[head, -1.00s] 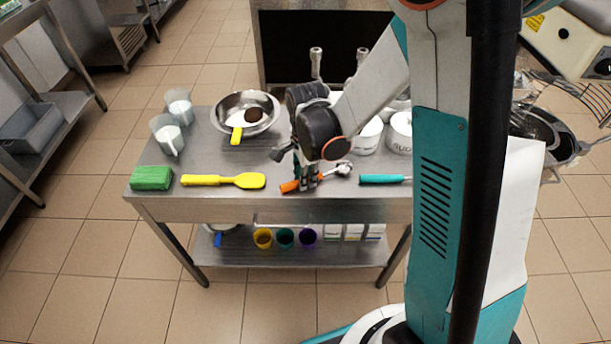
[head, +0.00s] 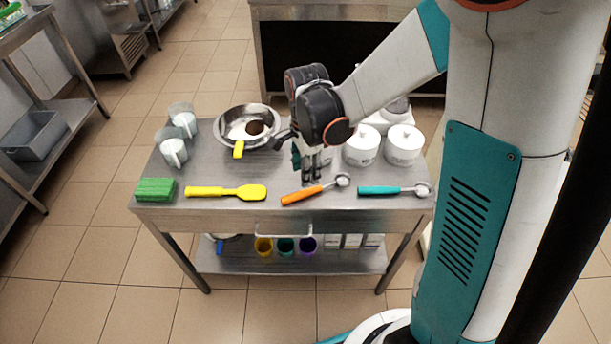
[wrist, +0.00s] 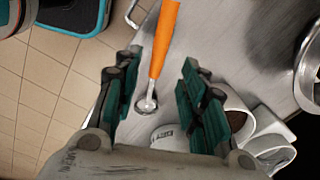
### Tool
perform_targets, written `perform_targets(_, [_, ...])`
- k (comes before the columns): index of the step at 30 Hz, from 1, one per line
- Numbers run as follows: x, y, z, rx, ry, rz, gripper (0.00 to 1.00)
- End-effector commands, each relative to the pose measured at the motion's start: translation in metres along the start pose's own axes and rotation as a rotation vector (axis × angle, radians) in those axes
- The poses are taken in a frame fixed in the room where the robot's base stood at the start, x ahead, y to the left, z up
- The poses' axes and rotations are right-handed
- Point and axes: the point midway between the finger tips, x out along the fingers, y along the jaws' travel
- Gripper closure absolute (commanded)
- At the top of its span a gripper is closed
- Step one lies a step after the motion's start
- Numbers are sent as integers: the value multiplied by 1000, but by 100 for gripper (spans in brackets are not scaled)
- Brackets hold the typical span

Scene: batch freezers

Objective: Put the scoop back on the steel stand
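A scoop with an orange handle (head: 300,196) and a round metal head lies near the front edge of the steel table (head: 215,210). In the wrist view its orange handle (wrist: 164,42) runs between my fingers, away from both. A second scoop with a teal handle (head: 380,190) lies to its right. My gripper (head: 311,178) points down just behind the orange scoop; it also shows in the wrist view (wrist: 155,88), with fingers spread and nothing held. I cannot tell a separate steel stand from the table, which has a lower shelf (head: 225,264).
A yellow spatula (head: 240,193) and green sponge (head: 155,190) lie left. A metal bowl (head: 222,125) with a yellow-handled tool and clear jugs (head: 173,152) stand behind. White lidded pots (head: 403,146) stand back right. Coloured cups (head: 263,247) sit on the shelf.

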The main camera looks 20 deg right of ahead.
Motion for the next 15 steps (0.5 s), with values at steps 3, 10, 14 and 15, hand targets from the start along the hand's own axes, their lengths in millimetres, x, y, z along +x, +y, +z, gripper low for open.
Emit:
perform_targets(3, [-22,0,0,0,0,0,62])
perform_targets(10, [-40,1,0,-9,0,-4,62])
perform_targets(14, [-55,8,-1,-83,3,-35,62])
perform_targets(15, [-62,12,-2,-125,5,-52,62])
